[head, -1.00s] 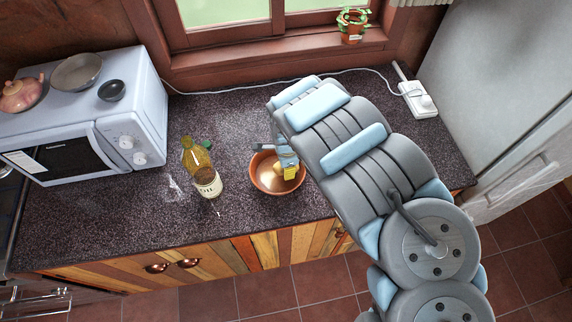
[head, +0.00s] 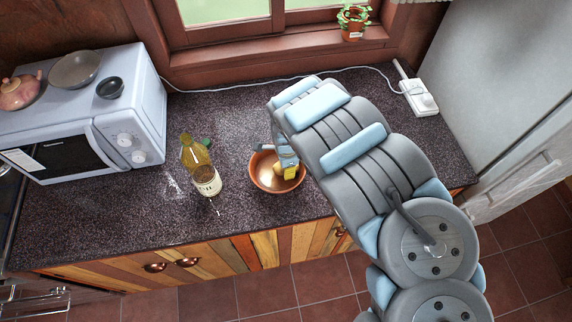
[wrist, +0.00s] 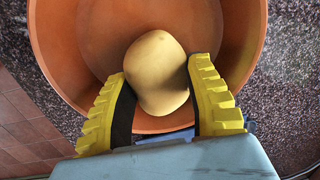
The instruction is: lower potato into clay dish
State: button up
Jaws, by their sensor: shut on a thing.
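The clay dish (head: 263,182) is an orange-brown round bowl on the dark speckled counter, right of the oil bottle. My gripper (head: 288,174) reaches down into the dish in the head view. In the wrist view the tan potato (wrist: 157,70) sits between the yellow ribbed fingertips of my gripper (wrist: 164,100), which are shut on it. The dish (wrist: 60,45) surrounds the potato there, with its wall close behind. Whether the potato touches the dish floor I cannot tell. In the head view the potato is hardly distinguishable.
An oil bottle (head: 205,175) stands left of the dish. A white microwave (head: 90,120) with bowls (head: 75,70) on top is at the left. A white cable runs along the back to a power strip (head: 420,98). The counter behind the dish is clear.

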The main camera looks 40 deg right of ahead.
jog(key=shift+f, duration=0.3)
dwell(0.5)
jog(key=o, duration=1.2)
